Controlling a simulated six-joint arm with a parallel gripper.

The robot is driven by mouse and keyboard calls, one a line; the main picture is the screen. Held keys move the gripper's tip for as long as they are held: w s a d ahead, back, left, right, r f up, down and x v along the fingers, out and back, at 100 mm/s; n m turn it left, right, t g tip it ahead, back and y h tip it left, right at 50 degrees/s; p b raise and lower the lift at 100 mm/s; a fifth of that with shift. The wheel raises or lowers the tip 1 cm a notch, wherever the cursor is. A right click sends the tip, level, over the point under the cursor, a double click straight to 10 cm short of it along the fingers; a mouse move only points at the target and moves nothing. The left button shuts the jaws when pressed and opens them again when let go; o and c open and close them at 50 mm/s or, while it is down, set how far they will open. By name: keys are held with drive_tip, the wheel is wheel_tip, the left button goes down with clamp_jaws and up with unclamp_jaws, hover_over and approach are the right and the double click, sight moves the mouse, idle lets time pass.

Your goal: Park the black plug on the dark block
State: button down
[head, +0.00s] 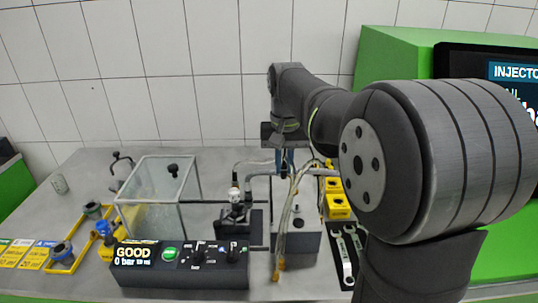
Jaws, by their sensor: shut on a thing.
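My gripper (285,165) points down over the middle of the bench, behind the hanging hoses. It is shut on a small dark thing, which I take to be the black plug; its shape is hard to make out at this size. Below and in front of the gripper stands a grey box (305,244) with a lighter top. To its left is a low dark block (256,226) beside a metal fitting (235,197). I cannot tell for sure which of the two is the task's dark block. The gripper appears above both and apart from them.
A glass tank (155,205) with a black knob stands left, behind a control panel (180,266) reading GOOD, 0 bar. Yellow parts (338,207) and spanners (344,252) lie right. The bench's left rear is mostly clear.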

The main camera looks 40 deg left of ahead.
drive_tip(key=shift+s+d+f, duration=0.1)
drive_tip(key=shift+d+f, duration=0.95)
drive_tip(key=shift+f, duration=0.6)
drive_tip(key=shift+s+d+f, duration=0.15)
drive_tip(key=shift+d+f, duration=0.95)
drive_tip(key=shift+f, duration=0.55)
drive_tip(key=shift+s+d+f, duration=0.1)
drive_tip(key=shift+d+f, duration=0.95)
drive_tip(key=shift+f, duration=0.6)
drive_tip(key=shift+f, duration=0.7)
drive_tip(key=c, duration=1.3)
unclamp_jaws()
drive_tip(key=shift+c, duration=0.2)
wheel_tip(320, 180, up, 7)
